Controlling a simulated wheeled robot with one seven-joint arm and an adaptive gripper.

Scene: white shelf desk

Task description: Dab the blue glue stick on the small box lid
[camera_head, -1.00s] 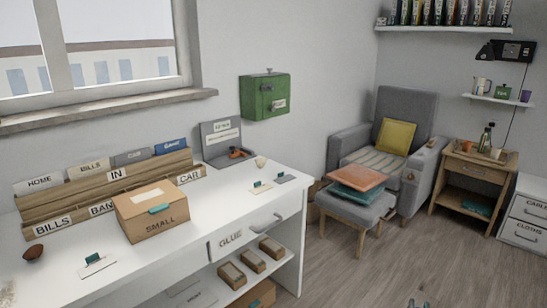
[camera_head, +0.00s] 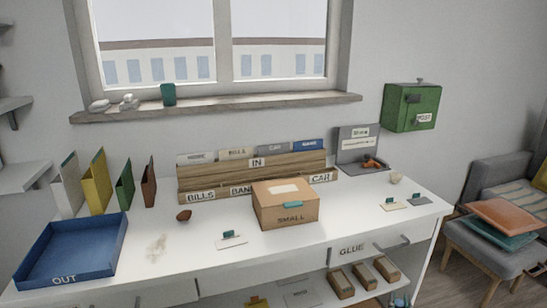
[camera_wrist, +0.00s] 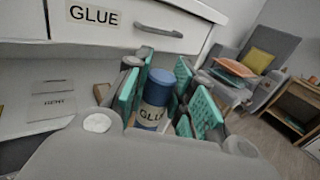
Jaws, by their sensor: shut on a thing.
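The small cardboard box (camera_head: 285,208) stands on the white desk, its lid shut, with the word SMALL on its front. A pale label lies on top of the lid and a teal tab is at its front edge. In the wrist view my gripper (camera_wrist: 168,88) is shut on the blue glue stick (camera_wrist: 156,92), with teal pads on either side of it. The glue stick has a blue cap and a label reading GLUE, partly hidden by the gripper. My gripper is in front of the desk, below the GLUE drawer (camera_wrist: 130,38).
The blue OUT tray (camera_head: 75,276) is at the desk's left. A wooden file rack (camera_head: 240,170) stands behind the box. Small cards (camera_head: 231,240) and a brown lump (camera_head: 184,215) lie nearby. Several small boxes (camera_head: 340,284) fill the lower shelf. The armchair (camera_head: 482,176) is right.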

